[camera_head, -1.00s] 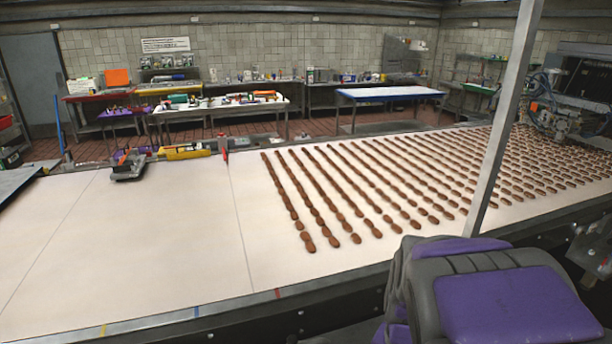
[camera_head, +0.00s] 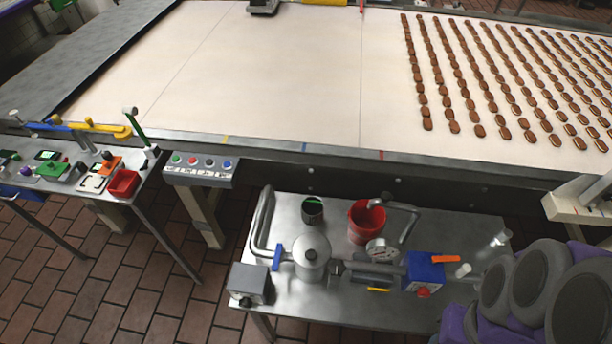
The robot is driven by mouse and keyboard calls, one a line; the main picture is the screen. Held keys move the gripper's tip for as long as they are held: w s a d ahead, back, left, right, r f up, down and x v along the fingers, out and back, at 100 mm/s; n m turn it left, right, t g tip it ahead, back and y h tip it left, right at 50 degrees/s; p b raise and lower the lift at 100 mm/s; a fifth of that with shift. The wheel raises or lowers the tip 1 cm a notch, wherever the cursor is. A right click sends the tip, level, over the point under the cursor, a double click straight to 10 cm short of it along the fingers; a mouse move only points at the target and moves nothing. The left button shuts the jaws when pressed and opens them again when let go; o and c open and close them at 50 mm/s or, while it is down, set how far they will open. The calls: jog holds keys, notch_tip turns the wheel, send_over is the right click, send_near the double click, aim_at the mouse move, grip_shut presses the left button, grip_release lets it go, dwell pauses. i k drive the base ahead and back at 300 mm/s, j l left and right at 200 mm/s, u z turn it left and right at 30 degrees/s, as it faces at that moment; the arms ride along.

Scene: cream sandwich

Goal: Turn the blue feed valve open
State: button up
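A blue valve handle (camera_head: 278,257) stands upright on the pipe at the left of a silver round-bodied pump (camera_head: 311,257). The pump sits on a low metal table (camera_head: 330,318) in the lower middle. Right of it on the same pipe line are a pressure gauge (camera_head: 382,250) and a blue box (camera_head: 424,271) with an orange lever (camera_head: 446,259) on top and a red knob in front. I cannot tell from the picture whether the valve is open or closed. My grey and purple arm links show at the lower right. My gripper is not in view.
A red bucket (camera_head: 366,222) and a dark can (camera_head: 312,211) stand behind the pump. A grey box (camera_head: 249,284) sits at the table's left corner. A button panel (camera_head: 201,167) and a tool table (camera_head: 123,184) are left. The conveyor (camera_head: 280,75) runs behind. Tiled floor is clear at lower left.

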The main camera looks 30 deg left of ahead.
aim_at(277, 261)
jog(key=k+u, duration=0.15)
jog(key=u, duration=1.45)
jog(key=j+z, duration=0.4)
jog(key=j, duration=0.2)
jog(key=k, duration=0.05)
